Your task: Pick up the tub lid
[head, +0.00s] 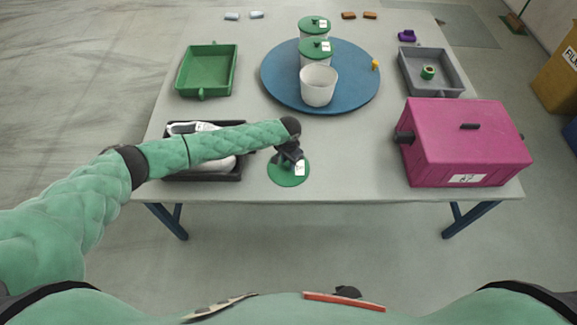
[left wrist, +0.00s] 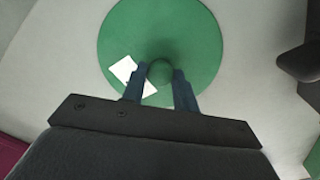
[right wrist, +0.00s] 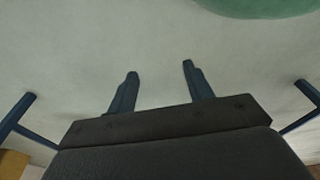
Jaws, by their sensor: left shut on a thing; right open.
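The green round tub lid (head: 287,177) lies at the front middle of the table, a white label on it. In the left wrist view the lid (left wrist: 190,40) fills the upper middle, with a round green knob (left wrist: 160,73) near its centre. My left gripper (left wrist: 160,80) is shut on the knob, one finger on each side. In the head view my left gripper (head: 296,163) hides part of the lid. I cannot tell whether the lid touches the table. An open white tub (head: 318,88) stands on the blue turntable. My right gripper (right wrist: 158,75) is open and empty.
Two tubs with green lids (head: 314,24) stand behind the open tub on the blue turntable (head: 279,84). A black box with white shoes (head: 210,178) is left of the lid, a magenta box (head: 466,142) right. A green tray (head: 207,70) and grey tray (head: 431,70) stand farther back.

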